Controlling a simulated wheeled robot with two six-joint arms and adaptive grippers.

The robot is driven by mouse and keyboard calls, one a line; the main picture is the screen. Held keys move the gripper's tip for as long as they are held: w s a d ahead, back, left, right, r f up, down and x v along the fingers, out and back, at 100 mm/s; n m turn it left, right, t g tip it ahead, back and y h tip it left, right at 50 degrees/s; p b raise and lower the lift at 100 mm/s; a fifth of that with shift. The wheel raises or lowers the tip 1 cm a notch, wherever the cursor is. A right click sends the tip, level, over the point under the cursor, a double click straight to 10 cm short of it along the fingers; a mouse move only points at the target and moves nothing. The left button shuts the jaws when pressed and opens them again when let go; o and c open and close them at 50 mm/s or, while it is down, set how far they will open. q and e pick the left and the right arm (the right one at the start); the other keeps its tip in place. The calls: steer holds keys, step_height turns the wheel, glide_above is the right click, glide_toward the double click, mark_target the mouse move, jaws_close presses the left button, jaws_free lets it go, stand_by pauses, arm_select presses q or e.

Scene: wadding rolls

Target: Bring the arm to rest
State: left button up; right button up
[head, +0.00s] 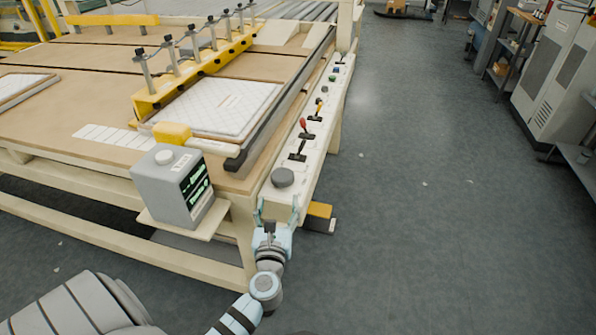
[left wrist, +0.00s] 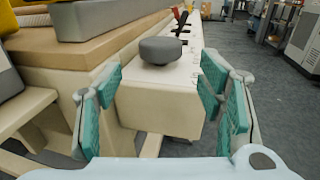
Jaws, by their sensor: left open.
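My left gripper (head: 277,212) is at the near end of the cream control rail (head: 322,108) of the large machine table. In the left wrist view its two teal-padded fingers (left wrist: 160,104) are wide apart with nothing between them. A round grey knob (head: 283,177) on the rail's near end stands just beyond the fingertips. The knob also shows in the left wrist view (left wrist: 160,50), ahead of the open fingers and apart from them. My right gripper is not in either view.
A grey box with a display (head: 178,187) sits on a bracket left of my arm. A white quilted pad (head: 222,106) lies on the table.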

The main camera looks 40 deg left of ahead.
arm_select(q)
steer(key=d+f+m+h, duration=0.3)
steer(key=f+m, duration=0.3)
steer(key=m, duration=0.5)
steer(key=d+f+m+h, duration=0.4)
steer(key=f+m, duration=0.2)
steer(key=m, duration=0.4)
steer(key=s+d+f+m+g+h+p, duration=0.1)
steer(key=s+f+m+g, duration=0.2)
steer(key=s+f+m, duration=0.3)
steer(key=s+d+f+m+g+h+p, duration=0.1)
steer(key=s+d+f+m+g, duration=0.1)
steer(key=s+f+m, duration=0.5)
steer(key=s+f+m+g+p, duration=0.1)
steer(key=s+f+m+g, duration=0.3)
steer(key=s, duration=0.9)
steer(key=s+f+m+g+p, duration=0.1)
steer(key=s+f+m+g, duration=0.3)
steer(key=s+f, duration=0.5)
steer(key=s+g, duration=0.1)
steer(key=s, duration=0.4)
steer(key=shift+a+f+m, duration=0.25)
steer(key=shift+a+m, duration=0.05)
steer(key=shift+m, duration=0.1)
